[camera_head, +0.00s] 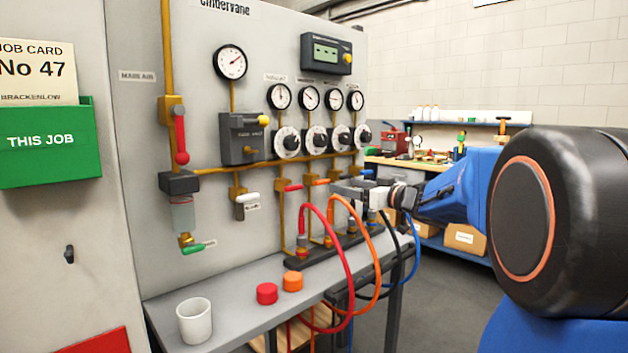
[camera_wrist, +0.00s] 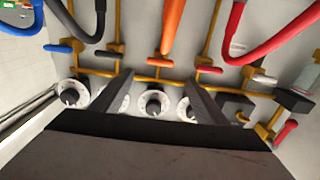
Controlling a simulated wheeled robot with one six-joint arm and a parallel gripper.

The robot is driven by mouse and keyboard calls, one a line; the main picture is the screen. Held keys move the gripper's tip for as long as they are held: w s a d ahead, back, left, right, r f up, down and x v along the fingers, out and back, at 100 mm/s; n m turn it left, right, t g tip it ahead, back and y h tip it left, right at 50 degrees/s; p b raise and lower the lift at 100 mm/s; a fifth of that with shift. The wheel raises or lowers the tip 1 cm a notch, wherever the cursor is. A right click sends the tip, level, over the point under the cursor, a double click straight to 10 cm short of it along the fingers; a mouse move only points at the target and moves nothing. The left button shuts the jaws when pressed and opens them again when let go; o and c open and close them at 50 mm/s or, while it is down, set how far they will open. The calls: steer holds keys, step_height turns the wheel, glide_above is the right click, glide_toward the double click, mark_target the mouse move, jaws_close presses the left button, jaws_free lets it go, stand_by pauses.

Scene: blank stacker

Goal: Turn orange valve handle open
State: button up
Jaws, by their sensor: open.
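The orange valve handle (camera_head: 321,182) is a short lever on a vertical brass pipe of the panel. It lies roughly level, across its pipe. It also shows in the wrist view (camera_wrist: 160,62), just above the gap between my fingertips in the picture. My gripper (camera_head: 343,189) is open and empty, reaching in from the right, close to the orange handle. The wrist view shows its two dark fingers apart (camera_wrist: 158,84), one either side of the orange handle's pipe. I see no contact with the handle. How far the fingertips stand from it is hard to tell.
A red handle (camera_head: 293,187) and a blue handle (camera_wrist: 58,47) flank the orange one, with a black handle (camera_wrist: 104,55) between orange and blue. Round dials (camera_head: 314,140) sit above. Red (camera_head: 347,270) and orange (camera_head: 372,245) hoses loop below, over the grey shelf (camera_head: 235,310).

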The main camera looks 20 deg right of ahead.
mark_target(320, 180)
steer(key=x, duration=1.5)
steer(key=shift+w+a, duration=0.1)
steer(key=shift+w, duration=0.05)
steer(key=c, duration=1.1)
